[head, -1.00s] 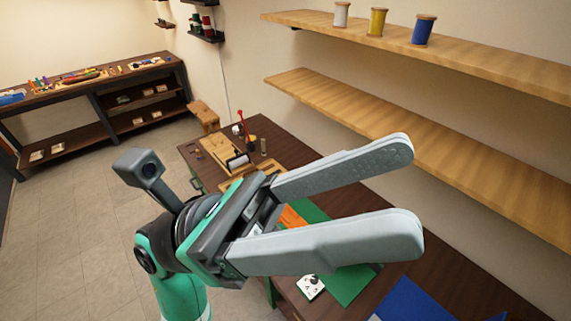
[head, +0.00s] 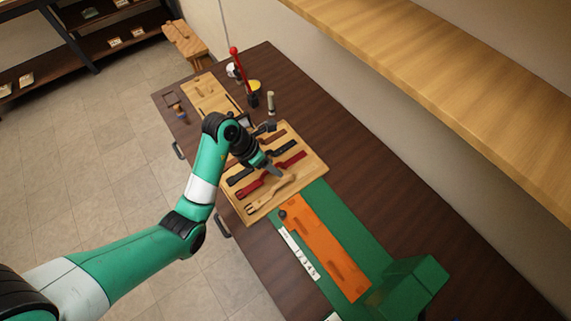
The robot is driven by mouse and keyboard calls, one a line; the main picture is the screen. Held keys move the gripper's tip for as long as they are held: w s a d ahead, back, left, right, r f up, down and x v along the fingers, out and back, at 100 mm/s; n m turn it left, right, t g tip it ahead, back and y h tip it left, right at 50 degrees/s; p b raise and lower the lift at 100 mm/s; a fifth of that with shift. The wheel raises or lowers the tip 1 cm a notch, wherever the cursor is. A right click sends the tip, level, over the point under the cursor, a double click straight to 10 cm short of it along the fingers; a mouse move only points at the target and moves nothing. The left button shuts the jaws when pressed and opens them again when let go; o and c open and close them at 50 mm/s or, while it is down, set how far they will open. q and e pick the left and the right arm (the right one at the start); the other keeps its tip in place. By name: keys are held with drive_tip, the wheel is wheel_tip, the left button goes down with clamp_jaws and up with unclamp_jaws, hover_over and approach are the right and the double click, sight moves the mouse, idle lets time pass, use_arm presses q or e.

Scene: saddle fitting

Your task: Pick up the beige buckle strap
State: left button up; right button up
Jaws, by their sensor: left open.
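A wooden board (head: 312,187) lies on the dark workbench, with several straps in dark, red and beige set in it. The beige buckle strap (head: 266,199) lies along the board's near edge, its forked end to the lower left. My left gripper (head: 275,172) points down over the board, just above the upper right part of the beige strap. It is open. I cannot tell whether its fingers touch the strap, since the fingertips are small. My right gripper is not in view.
A green mat (head: 345,222) with an orange piece (head: 325,248) and a white numbered strip (head: 299,254) lies to the right of the board. A green block (head: 412,285) stands at the lower right. A red-handled tool (head: 240,68) stands behind. A wooden shelf (head: 440,85) overhangs the upper right.

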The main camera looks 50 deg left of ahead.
sight(281, 182)
use_arm(q)
drive_tip(key=shift+n, duration=0.3)
drive_tip(key=f, duration=0.2)
drive_tip(key=f+b, duration=0.1)
drive_tip(key=f, duration=0.2)
drive_tip(key=f+b, duration=0.1)
drive_tip(key=f, duration=0.2)
drive_tip(key=shift+w+d+f, duration=0.2)
drive_tip(key=shift+d, duration=0.15)
drive_tip(key=b+x, duration=0.1)
drive_tip(key=x, duration=0.4)
drive_tip(key=shift+d+b, duration=0.1)
drive_tip(key=shift+b, duration=0.25)
clamp_jaws()
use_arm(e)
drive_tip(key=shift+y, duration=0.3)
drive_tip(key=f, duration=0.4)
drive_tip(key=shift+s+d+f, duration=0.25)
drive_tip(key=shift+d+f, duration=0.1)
